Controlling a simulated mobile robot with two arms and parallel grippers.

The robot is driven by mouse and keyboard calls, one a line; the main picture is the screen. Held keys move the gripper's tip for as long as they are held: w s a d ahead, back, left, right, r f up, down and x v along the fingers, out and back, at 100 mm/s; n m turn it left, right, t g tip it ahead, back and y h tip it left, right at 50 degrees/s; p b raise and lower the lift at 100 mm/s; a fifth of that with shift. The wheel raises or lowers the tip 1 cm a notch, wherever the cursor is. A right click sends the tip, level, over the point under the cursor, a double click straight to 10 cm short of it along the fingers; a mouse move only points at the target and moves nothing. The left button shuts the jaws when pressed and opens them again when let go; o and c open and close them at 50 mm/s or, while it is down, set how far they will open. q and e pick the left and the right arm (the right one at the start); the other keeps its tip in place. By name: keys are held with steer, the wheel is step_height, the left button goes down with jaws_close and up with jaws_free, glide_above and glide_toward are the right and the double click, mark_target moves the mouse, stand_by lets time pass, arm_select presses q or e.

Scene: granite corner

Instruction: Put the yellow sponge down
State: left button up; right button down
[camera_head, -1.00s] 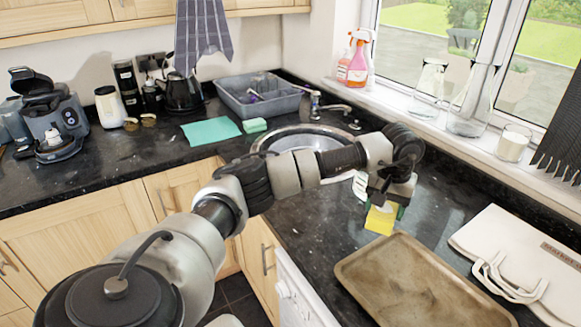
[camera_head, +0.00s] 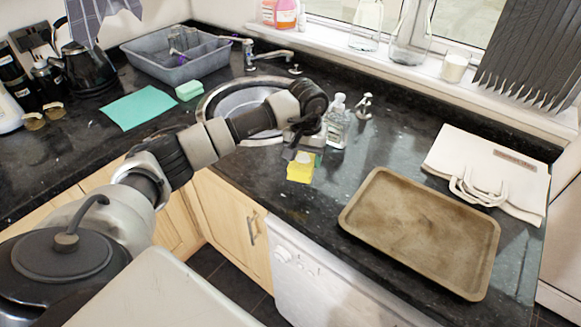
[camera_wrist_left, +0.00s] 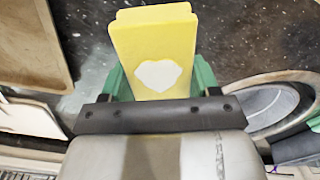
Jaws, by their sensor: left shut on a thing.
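The yellow sponge (camera_head: 301,168) hangs below my left gripper (camera_head: 304,155) in the head view, over the black countertop near the front edge, between the sink and the brown tray. In the left wrist view the sponge (camera_wrist_left: 153,45) sits upright between the two green fingers of the gripper (camera_wrist_left: 158,80), with a pale heart-like patch on its face. The left gripper is shut on it. I cannot tell from these views whether the sponge touches the counter. My right gripper is not in view.
A brown tray (camera_head: 420,230) lies to the right of the sponge. A clear bottle (camera_head: 337,122) stands just behind the gripper, beside the round sink (camera_head: 238,100). A white bag (camera_head: 490,170) lies at the back right. Bare dark counter (camera_head: 350,165) shows between sponge and tray.

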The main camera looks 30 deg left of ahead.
mark_target(291, 182)
arm_select(q)
steer(key=shift+s+a+f+p, duration=0.15)
steer(key=shift+s+a+f, duration=0.3)
steer(key=shift+a, duration=0.15)
steer(key=shift+s+a+f+p, duration=0.15)
steer(key=shift+s+a+f, duration=0.2)
steer(key=shift+a, duration=0.25)
steer(key=shift+s+a+f, duration=0.1)
steer(key=shift+s+a, duration=0.05)
step_height(291, 182, down, 4)
steer(key=shift+r+p, duration=0.15)
steer(key=shift+p, duration=0.75)
steer(key=shift+f, duration=0.25)
steer(key=shift+f+b, duration=0.2)
steer(key=shift+b, duration=0.2)
steer(key=o, duration=0.8)
steer(key=shift+r, duration=0.1)
steer(key=shift+o, duration=0.2)
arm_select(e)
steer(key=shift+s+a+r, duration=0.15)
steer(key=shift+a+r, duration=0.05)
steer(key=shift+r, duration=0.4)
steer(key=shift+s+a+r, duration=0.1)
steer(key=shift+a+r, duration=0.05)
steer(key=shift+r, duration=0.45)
